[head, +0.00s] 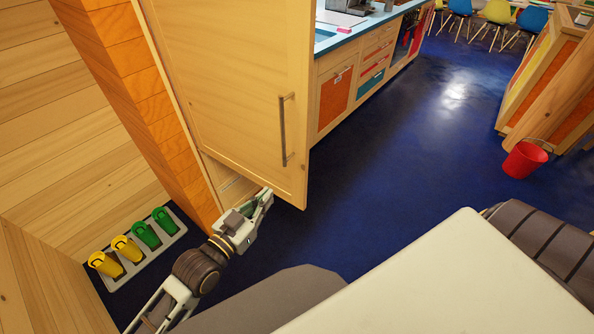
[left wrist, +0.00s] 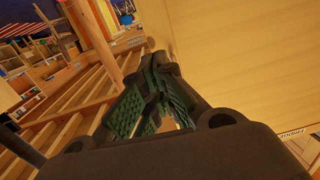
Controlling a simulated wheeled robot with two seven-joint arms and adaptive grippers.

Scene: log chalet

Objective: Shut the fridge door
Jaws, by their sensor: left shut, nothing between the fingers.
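The fridge door (head: 225,75) is a tall light-wood panel with a vertical metal bar handle (head: 283,130). It stands open, swung out from the wooden cabinet. A pale strip of the fridge's inside (head: 228,183) shows below and behind its lower left edge. My left gripper (head: 265,196) is shut and empty at the door's lower edge, its tip partly hidden behind the panel. In the left wrist view the shut fingers (left wrist: 160,82) are close beside the door's wooden face (left wrist: 245,60); I cannot tell whether they touch. My right gripper is out of view.
A blue-topped counter (head: 360,35) with drawers runs beyond the door. Yellow and green slippers lie on a white tray (head: 150,262) at left. A red bucket (head: 524,160) stands at right. The dark blue floor (head: 400,150) between is clear.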

